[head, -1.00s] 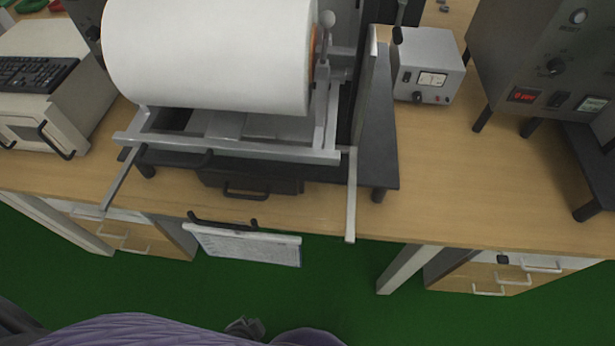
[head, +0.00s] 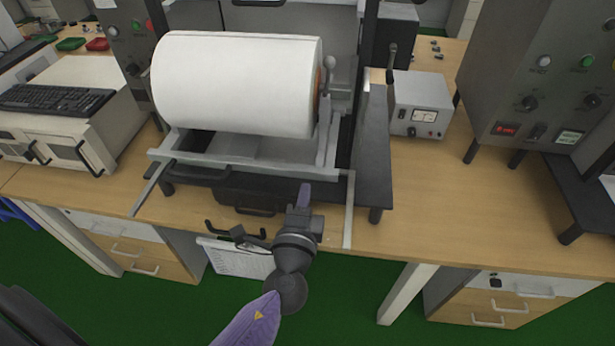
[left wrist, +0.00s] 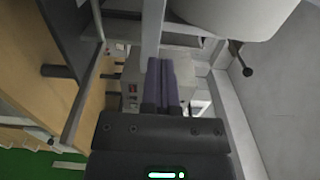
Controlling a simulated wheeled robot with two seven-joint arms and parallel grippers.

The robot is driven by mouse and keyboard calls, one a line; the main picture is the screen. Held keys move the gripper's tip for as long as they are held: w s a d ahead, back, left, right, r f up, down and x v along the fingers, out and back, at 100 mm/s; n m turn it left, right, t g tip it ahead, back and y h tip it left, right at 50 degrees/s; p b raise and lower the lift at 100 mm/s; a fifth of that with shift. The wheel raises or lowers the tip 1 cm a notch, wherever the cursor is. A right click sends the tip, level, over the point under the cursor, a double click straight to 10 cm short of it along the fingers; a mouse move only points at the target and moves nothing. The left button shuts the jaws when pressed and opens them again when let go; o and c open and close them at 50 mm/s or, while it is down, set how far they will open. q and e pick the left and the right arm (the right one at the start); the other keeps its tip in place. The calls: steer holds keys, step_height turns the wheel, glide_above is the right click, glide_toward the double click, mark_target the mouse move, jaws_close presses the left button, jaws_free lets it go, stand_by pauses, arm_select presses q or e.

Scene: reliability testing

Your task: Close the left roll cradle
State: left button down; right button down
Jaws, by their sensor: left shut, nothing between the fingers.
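A large white roll (head: 238,84) rests in the grey metal roll cradle (head: 245,165) on the bench. The cradle stands drawn out towards me, and two rails (head: 348,212) extend forward to about the bench's front edge. My left gripper (head: 304,190) is shut and empty, with purple fingers, in front of the cradle near its right side. The left wrist view shows the shut fingers (left wrist: 161,82) pointing towards grey frame bars, with the white roll (left wrist: 232,12) at upper right. I cannot tell whether the fingers touch the frame. My right gripper is not in view.
A small grey meter box (head: 420,104) stands right of the cradle, and a larger control cabinet (head: 535,80) farther right. A beige unit with a keyboard (head: 55,99) is at left. A clipboard (head: 238,260) hangs below the bench edge. Bare bench lies right of the cradle.

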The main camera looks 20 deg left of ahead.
mark_target(310, 173)
arm_select(q)
steer(key=x, duration=0.3)
steer(key=shift+w, duration=0.2)
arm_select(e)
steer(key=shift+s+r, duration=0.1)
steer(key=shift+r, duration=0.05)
